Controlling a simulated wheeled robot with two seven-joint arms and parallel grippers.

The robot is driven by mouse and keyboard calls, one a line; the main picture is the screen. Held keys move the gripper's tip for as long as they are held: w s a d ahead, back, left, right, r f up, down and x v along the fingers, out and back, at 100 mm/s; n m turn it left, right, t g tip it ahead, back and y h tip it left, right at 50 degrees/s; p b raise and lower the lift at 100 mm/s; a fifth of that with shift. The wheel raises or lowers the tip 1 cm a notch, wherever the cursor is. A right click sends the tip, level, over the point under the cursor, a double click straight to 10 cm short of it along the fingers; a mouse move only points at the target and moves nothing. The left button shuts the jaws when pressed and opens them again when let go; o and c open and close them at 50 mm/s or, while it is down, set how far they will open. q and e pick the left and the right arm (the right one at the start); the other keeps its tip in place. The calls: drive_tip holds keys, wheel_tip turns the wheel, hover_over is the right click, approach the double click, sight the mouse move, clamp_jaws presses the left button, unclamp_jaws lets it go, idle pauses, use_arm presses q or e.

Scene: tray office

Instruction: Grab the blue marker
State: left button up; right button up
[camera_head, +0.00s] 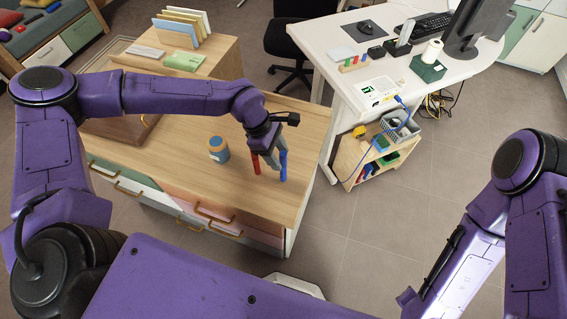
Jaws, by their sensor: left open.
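The blue marker (283,166) stands upright on the wooden cabinet top, near its right side. A red marker (256,164) stands a little to its left. My left gripper (273,159) points down over the cabinet top, with its grey fingers close beside the blue marker. It is open. The gripper partly hides the upper parts of both markers, and whether the blue marker is between the fingers cannot be told. My right arm is at the lower right; its gripper does not show.
A jar with a blue lid (218,149) stands left of the markers on the cabinet top (215,187). A white desk (330,40) with a monitor is at the back right. A small shelf cart (372,160) stands on the floor right of the cabinet.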

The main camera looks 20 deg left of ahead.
sight(283, 161)
use_arm(q)
drive_tip(key=x, duration=0.3)
drive_tip(key=shift+w+d+f, duration=0.15)
drive_tip(key=shift+w+f, duration=0.05)
clamp_jaws()
drive_tip(key=shift+r, duration=0.1)
